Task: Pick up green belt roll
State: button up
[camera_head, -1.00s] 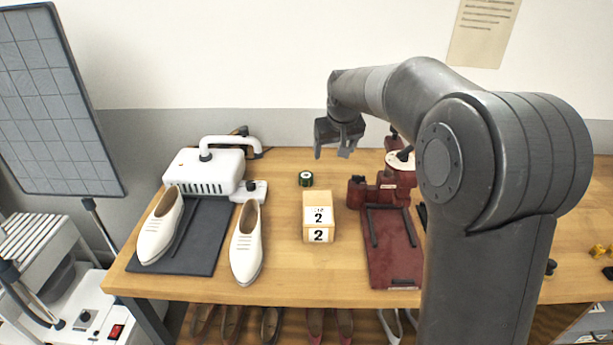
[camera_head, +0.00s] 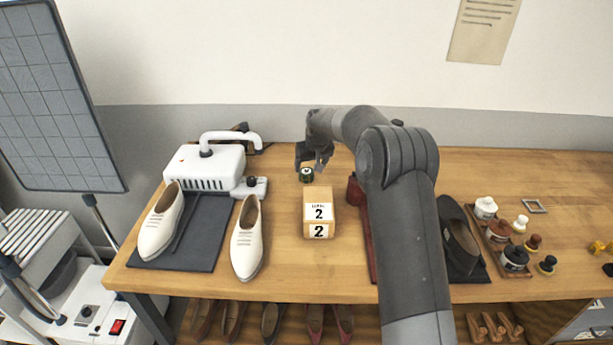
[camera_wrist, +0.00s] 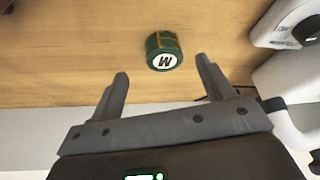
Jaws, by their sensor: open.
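The green belt roll (camera_head: 306,175) stands on the wooden table behind the numbered box, in the head view. In the wrist view the green belt roll (camera_wrist: 163,51) shows a white round face with a dark letter, and lies just beyond the fingertips, roughly between their lines. My gripper (camera_head: 312,165) is just above and behind the roll in the head view, partly overlapping it. In the wrist view my gripper (camera_wrist: 162,68) has its two fingers spread apart with nothing between them.
A wooden box marked 2 (camera_head: 318,215) stands in front of the roll. A white machine (camera_head: 208,168) and white shoes (camera_head: 246,240) are to the left. A red stand (camera_head: 354,190) is to the right, partly hidden by my arm. Bottles (camera_head: 485,207) stand farther right.

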aim_at(307, 172)
jog(key=shift+w+a+x, duration=0.15)
jog(key=shift+x, duration=1.3)
jog(key=shift+w+a+x, duration=0.15)
jog(key=shift+a+x, duration=0.05)
jog(key=shift+x, duration=1.3)
jog(key=shift+r, duration=0.2)
jog(key=c, duration=1.1)
